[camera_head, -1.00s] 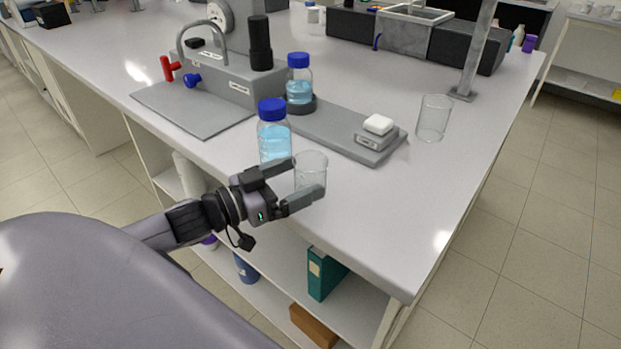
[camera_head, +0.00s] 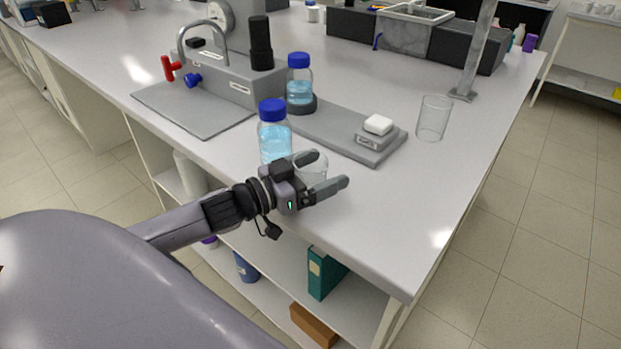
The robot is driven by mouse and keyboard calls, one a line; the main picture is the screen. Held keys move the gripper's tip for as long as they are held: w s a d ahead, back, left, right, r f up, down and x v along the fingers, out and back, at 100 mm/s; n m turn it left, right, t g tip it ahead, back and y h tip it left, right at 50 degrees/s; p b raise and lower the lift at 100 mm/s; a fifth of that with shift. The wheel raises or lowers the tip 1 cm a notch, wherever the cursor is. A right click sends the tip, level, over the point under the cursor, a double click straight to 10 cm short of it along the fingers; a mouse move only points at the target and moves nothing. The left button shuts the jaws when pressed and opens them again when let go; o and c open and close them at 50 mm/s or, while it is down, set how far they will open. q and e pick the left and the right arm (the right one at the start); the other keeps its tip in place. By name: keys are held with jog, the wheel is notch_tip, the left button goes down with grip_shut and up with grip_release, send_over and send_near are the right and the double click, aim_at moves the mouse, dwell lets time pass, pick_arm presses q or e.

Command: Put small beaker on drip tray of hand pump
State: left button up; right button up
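The small beaker (camera_head: 312,162), clear glass, stands upright near the bench's front edge, beside a blue-capped bottle. My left gripper (camera_head: 329,170) is open, with its fingers reaching around the beaker at bench level. The gripper partly hides the beaker, and I cannot tell whether the fingers touch it. A grey unit (camera_head: 232,80) with a curved spout, gauge, red and blue handles and a black cylinder, apparently the hand pump, stands at the upper left. The flat grey plate (camera_head: 190,112) in front of it, apparently the drip tray, is empty. My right gripper is out of view.
The blue-capped bottle (camera_head: 274,135) stands close behind my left gripper. Another bottle (camera_head: 299,85) and a white pad (camera_head: 378,124) sit on a grey base (camera_head: 335,137). A larger beaker (camera_head: 433,118) stands at the right, near a metal post (camera_head: 477,50). The right front bench is clear.

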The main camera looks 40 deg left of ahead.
pick_arm(q)
jog(key=c, duration=1)
jog(key=shift+o, duration=0.2)
jog(key=shift+r, duration=0.15)
notch_tip(320, 180, up, 20)
jog(key=p, duration=0.2)
jog(key=shift+s, duration=0.1)
